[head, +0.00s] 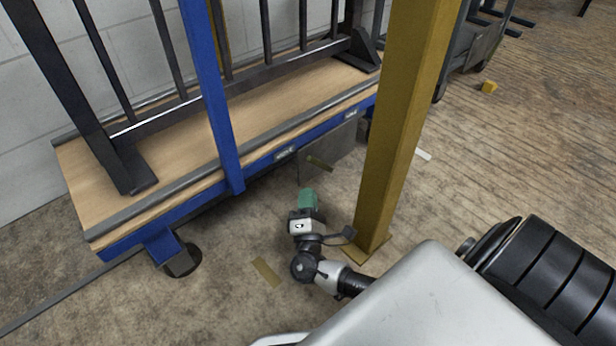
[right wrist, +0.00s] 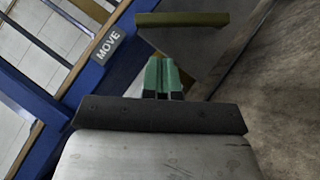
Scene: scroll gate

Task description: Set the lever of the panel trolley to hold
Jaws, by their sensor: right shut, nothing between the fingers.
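The panel trolley (head: 110,225) has a blue frame and a wooden deck. Its lever, an olive bar (head: 319,162), sits in front of a grey plate (head: 340,140) under the deck edge, between two small labels. The left label (head: 285,153) reads MOVE in the right wrist view (right wrist: 107,47); the right label (head: 351,114) is too small to read. My right gripper (head: 308,193), with green fingers, is shut and empty below the lever. In the right wrist view, the lever (right wrist: 182,19) lies beyond the fingertips (right wrist: 163,62), apart from them. My left gripper is out of view.
A yellow post (head: 400,120) stands close to the right of my right gripper. Dark upright racks stand on the deck, with a blue upright (head: 215,90) at its front. A caster (head: 183,262) is at the near-left corner. Open floor lies to the right.

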